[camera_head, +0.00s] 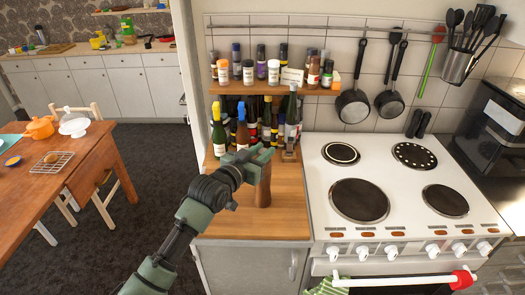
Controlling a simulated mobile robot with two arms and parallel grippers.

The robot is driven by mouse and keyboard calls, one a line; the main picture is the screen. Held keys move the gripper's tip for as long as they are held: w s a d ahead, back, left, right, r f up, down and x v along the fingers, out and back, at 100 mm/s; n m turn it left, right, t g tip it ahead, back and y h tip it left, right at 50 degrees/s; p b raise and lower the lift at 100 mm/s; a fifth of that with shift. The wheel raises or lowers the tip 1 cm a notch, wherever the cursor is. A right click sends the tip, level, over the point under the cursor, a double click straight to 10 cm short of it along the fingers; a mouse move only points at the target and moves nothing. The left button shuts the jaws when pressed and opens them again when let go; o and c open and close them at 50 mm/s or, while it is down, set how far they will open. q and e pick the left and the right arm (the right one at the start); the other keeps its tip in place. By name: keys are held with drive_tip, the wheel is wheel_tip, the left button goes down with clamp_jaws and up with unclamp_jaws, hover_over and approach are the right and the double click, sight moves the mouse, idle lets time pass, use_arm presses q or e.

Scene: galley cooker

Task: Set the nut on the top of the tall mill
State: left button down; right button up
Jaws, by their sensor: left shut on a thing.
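The tall mill (263,190) is a brown wooden column standing upright on the wooden counter left of the cooker. My left gripper (262,154) is at the mill's top and hides it from view. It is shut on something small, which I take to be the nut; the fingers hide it. I cannot tell whether the nut touches the mill. My right gripper is not in view.
Bottles (218,135) crowd the counter behind the mill, below a spice shelf (255,88). A smaller wooden-and-metal item (289,151) stands just behind it to the right. The white cooker (390,222) adjoins the counter (225,224), whose front is clear.

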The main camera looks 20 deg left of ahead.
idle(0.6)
use_arm(q)
drive_tip(key=shift+s+f, duration=0.1)
drive_tip(key=shift+f, duration=0.25)
drive_tip(key=c, duration=1.1)
unclamp_jaws()
drive_tip(key=o, duration=0.6)
drive_tip(key=shift+r, duration=0.1)
drive_tip(key=shift+o, duration=0.2)
drive_tip(key=shift+s+a+r+p, duration=0.2)
drive_tip(key=shift+s+p, duration=0.3)
drive_tip(key=shift+p, duration=0.2)
drive_tip(key=p+v, duration=0.5)
drive_tip(key=v, duration=0.3)
drive_tip(key=shift+s, duration=0.35)
